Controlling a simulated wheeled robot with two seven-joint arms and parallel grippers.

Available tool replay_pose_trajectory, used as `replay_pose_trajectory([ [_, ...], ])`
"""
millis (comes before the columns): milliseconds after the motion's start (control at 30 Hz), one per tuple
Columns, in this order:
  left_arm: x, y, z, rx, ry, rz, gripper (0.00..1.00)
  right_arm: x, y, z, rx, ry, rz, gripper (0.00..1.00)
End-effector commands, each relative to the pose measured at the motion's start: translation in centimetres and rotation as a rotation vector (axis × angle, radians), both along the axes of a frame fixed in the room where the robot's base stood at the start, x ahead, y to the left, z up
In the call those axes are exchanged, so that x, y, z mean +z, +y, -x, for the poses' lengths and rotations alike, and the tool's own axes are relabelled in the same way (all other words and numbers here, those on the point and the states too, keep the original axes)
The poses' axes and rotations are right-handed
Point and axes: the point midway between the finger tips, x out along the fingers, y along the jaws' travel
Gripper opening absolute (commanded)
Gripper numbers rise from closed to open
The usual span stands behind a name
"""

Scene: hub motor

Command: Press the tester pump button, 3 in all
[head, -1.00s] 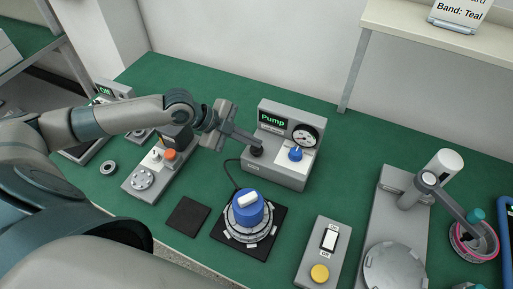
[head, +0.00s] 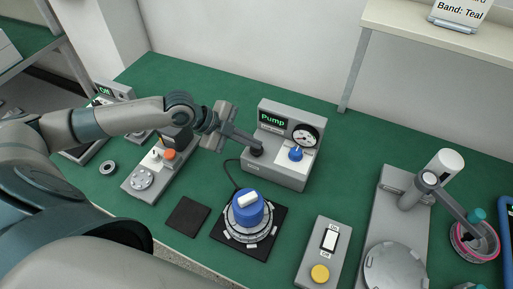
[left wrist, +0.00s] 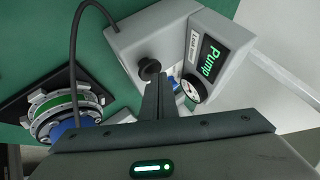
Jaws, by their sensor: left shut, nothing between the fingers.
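The tester (head: 275,176) is a grey box with a green "Pump" display (head: 273,119), a round gauge (head: 305,135) and a blue knob (head: 295,153). Its black pump button (left wrist: 149,68) is on the front-left part of the top and shows in the left wrist view. My left gripper (head: 254,142) is shut and empty, its fingertips at the button. In the left wrist view the closed fingertips (left wrist: 158,78) overlap the button's edge; I cannot tell whether they touch or press it. My right gripper is not in view.
A blue-capped hub motor (head: 248,211) sits on a black mat in front of the tester, joined by a black cable. A switch box (head: 322,255) with a yellow button is at front right. A grey press stand (head: 400,220) is further right. Green table is clear between.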

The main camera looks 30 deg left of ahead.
Motion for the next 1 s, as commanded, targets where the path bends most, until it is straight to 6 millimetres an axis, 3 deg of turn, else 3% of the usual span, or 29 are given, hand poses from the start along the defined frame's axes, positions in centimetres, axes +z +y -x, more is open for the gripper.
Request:
replay_pose_trajectory([
  [1000, -1.1, 0.0, 0.0, -0.001, 0.001, 0.000, 0.00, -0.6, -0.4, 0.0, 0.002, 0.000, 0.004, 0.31],
])
